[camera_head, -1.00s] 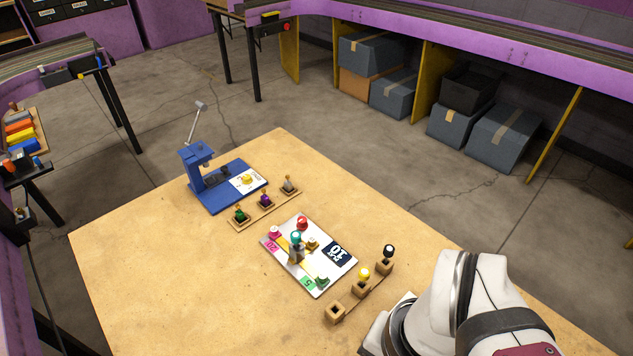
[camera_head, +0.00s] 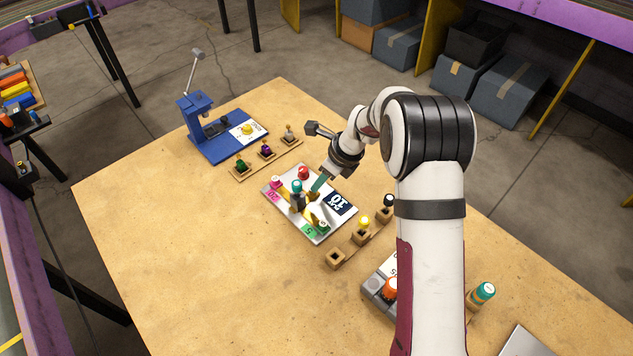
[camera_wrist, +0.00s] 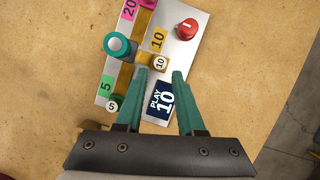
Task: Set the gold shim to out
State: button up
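The gold shim (camera_wrist: 160,62) shows in the wrist view as a small gold knob with a white cap marked 10. It sits on the silver plate (camera_wrist: 181,55), beside the tan 10 label and the gold track. My gripper (camera_wrist: 161,71) is open above the plate, its teal fingers apart on either side of the knob's near side; contact is not visible. In the head view my gripper (camera_head: 320,183) reaches over the plate and hides much of the gold shim.
A teal knob (camera_wrist: 117,45) stands left of the gold shim and a red knob (camera_wrist: 187,28) beyond it to the right. A green knob (camera_wrist: 114,105) is at the near left. A wooden peg rack (camera_head: 267,160) and blue press (camera_head: 212,130) stand farther back.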

aim_at(317, 194)
jog(key=x, duration=0.4)
jog(key=shift+f, duration=0.1)
grip_shut()
dwell(1.4)
